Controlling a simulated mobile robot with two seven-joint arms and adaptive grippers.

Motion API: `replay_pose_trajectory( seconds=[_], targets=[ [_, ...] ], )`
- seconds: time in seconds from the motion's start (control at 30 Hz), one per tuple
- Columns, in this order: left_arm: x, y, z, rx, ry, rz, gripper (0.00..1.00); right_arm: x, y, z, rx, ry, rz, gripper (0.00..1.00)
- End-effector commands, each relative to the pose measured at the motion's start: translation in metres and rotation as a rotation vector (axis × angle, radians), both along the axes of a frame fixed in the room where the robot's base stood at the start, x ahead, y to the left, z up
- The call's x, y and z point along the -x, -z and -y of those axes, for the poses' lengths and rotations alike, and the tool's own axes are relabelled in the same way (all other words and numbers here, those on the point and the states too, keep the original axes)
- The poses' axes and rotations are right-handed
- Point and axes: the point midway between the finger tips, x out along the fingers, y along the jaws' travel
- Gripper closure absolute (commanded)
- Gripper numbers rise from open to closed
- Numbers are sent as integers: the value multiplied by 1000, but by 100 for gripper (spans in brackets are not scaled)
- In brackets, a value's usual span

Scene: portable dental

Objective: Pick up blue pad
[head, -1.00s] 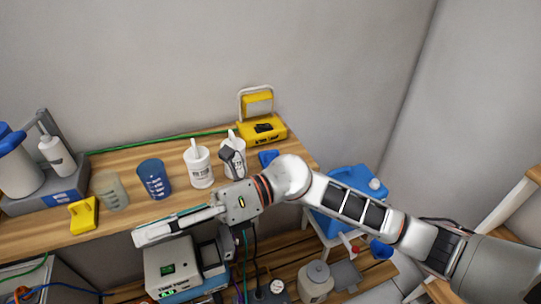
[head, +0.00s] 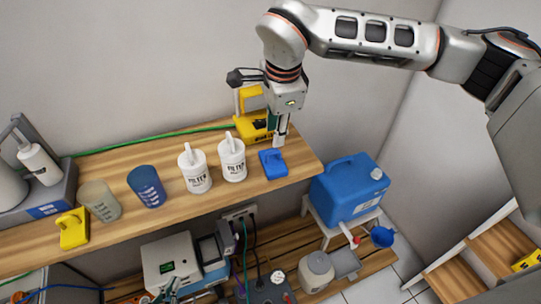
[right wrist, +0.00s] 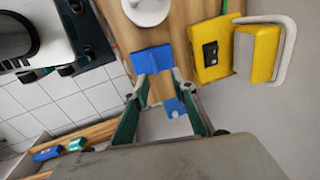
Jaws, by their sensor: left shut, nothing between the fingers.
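The blue pad (head: 273,163) lies near the right end of the wooden shelf, in front of the yellow box and to the right of the white bottles. It also shows in the right wrist view (right wrist: 152,59). My right gripper (head: 280,142) points down just above and behind the pad in the head view. In the right wrist view its two fingers (right wrist: 160,96) are apart, with the pad at or just beyond the tips. I cannot tell if they touch it. My left gripper (head: 172,288) shows only as a small part at the bottom edge, shut and empty.
The yellow box (head: 250,126) stands close behind the pad. A white bottle (head: 232,160) stands to its left, with another bottle and cups further left. The shelf (head: 306,168) ends just right of the pad. A blue jug (head: 349,190) stands below, to the right.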

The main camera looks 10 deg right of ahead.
Motion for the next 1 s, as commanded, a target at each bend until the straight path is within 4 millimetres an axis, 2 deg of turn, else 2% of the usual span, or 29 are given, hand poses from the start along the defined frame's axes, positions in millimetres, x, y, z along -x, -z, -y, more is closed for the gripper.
replay_pose_trajectory(
  seconds=[0.3,0.6,0.87,0.9,1.0],
  targets=[
    [8,-1,0,0,0,-14,100,-3,32,-2,-2,-2,-4,74],
    [6,-8,1,1,0,-10,100,-9,68,-4,-3,-1,-4,74],
    [3,-10,1,1,0,-5,100,-11,71,-4,-4,-2,-1,74],
    [3,-10,1,2,0,-4,100,-11,71,-3,-4,-2,-1,76],
    [3,-10,1,2,0,-4,100,-11,71,-3,-3,-2,-2,100]
  ],
)
